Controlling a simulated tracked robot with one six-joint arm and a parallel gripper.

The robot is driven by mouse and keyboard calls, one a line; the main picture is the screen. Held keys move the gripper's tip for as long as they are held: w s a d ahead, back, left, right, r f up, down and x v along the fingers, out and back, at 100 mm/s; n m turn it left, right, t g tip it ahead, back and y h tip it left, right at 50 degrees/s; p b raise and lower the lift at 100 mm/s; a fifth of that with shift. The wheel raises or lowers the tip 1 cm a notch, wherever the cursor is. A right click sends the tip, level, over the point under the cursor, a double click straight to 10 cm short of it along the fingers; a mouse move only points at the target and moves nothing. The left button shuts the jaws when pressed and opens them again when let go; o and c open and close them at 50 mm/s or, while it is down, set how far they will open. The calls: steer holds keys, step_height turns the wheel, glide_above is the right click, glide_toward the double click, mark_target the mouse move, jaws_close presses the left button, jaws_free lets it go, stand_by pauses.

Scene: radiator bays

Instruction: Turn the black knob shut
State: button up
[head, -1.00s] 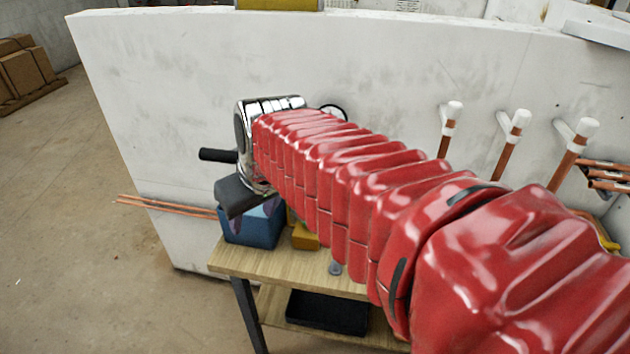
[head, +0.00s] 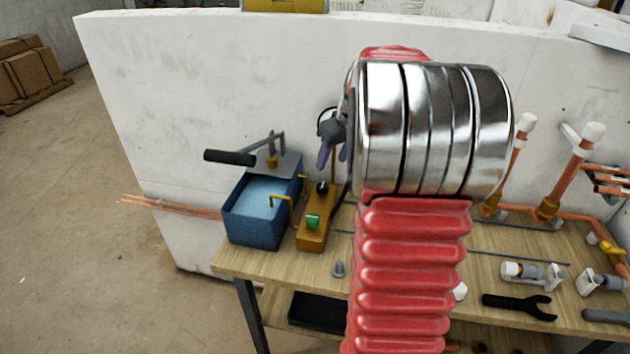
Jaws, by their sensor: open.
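A small black knob (head: 322,187) sits on the far part of a yellow pump block (head: 314,236), which stands on the wooden bench. A green knob (head: 313,221) is nearer on the same block. My gripper (head: 333,155), with purple-tinted fingers, is above and slightly right of the black knob, apart from it in the picture. It is open and looks empty. My chrome wrist and red sleeved arm hide part of the gripper and the bench to the right. I cannot tell the knob's turn position.
A blue water tank (head: 252,212) with a black-handled lever (head: 230,158) stands left of the block. A grey fitting (head: 338,268) lies in front. Copper pipes (head: 568,175), valves and a black wrench (head: 519,306) are at right. A white wall (head: 180,110) stands behind.

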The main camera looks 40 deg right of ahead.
mark_target(323, 185)
steer(key=shift+d+f, duration=0.25)
steer(key=shift+d, duration=0.35)
steer(key=shift+f, duration=0.1)
steer(key=x, duration=1.3)
steer(key=shift+w+f, duration=0.2)
steer(key=shift+f, duration=0.05)
